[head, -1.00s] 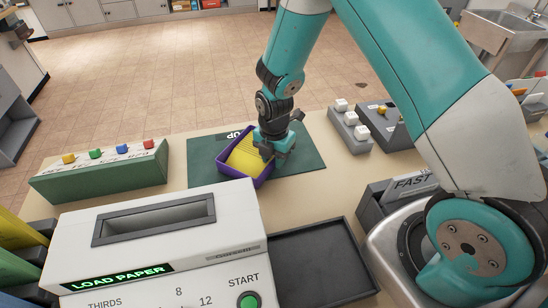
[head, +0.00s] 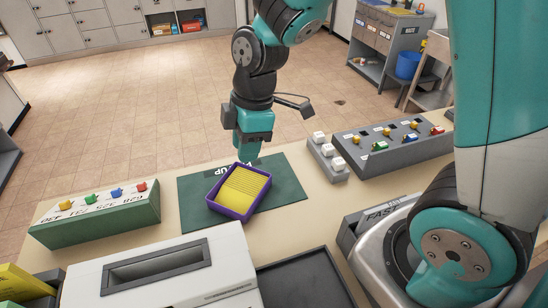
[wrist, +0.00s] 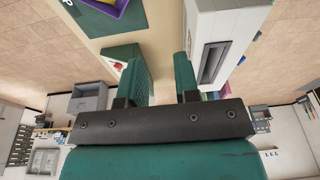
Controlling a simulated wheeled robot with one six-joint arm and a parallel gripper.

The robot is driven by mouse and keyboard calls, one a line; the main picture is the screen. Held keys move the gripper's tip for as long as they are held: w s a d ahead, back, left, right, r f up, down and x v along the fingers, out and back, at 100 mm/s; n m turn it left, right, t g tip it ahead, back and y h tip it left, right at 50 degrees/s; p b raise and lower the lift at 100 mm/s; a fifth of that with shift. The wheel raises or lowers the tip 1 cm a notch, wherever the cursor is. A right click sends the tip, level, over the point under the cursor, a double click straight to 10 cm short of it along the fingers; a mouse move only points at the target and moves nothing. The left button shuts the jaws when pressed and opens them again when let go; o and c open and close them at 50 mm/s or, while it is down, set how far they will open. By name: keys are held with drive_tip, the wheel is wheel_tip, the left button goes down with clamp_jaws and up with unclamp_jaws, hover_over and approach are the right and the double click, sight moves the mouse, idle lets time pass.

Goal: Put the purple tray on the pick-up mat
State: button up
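The purple tray (head: 237,215), holding a stack of yellow sheets (head: 243,190), sits flat on the green pick-up mat (head: 287,188). It lies within the mat's edges, turned at an angle. In the wrist view, a corner of the tray (wrist: 119,9) and part of the mat (wrist: 132,20) show at the top edge. My gripper (head: 248,154) is raised behind the tray and apart from it. The wrist view shows my gripper's fingers (wrist: 160,62) spread, with nothing between them.
A green block with coloured knobs (head: 100,215) stands left of the mat. White-buttoned and coloured-switch panels (head: 395,145) stand to the right. A white machine (head: 170,270) and an empty dark tray (head: 305,280) are in front. Tiled floor lies beyond the table.

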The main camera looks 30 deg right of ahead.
drive_tip(key=s+a+r+m+y, duration=0.1)
drive_tip(key=s+a+r+m, duration=0.1)
drive_tip(key=s+r+m, duration=0.7)
drive_tip(key=s+r, duration=0.1)
drive_tip(key=s, duration=0.5)
drive_tip(key=shift+s+a+r+y, duration=0.15)
drive_tip(key=shift+s+a+y, duration=0.1)
drive_tip(key=shift+y, duration=0.15)
wheel_tip(320, 180, down, 4)
drive_tip(key=b, duration=0.3)
drive_tip(key=shift+r+b, duration=0.1)
drive_tip(key=shift+b, duration=0.3)
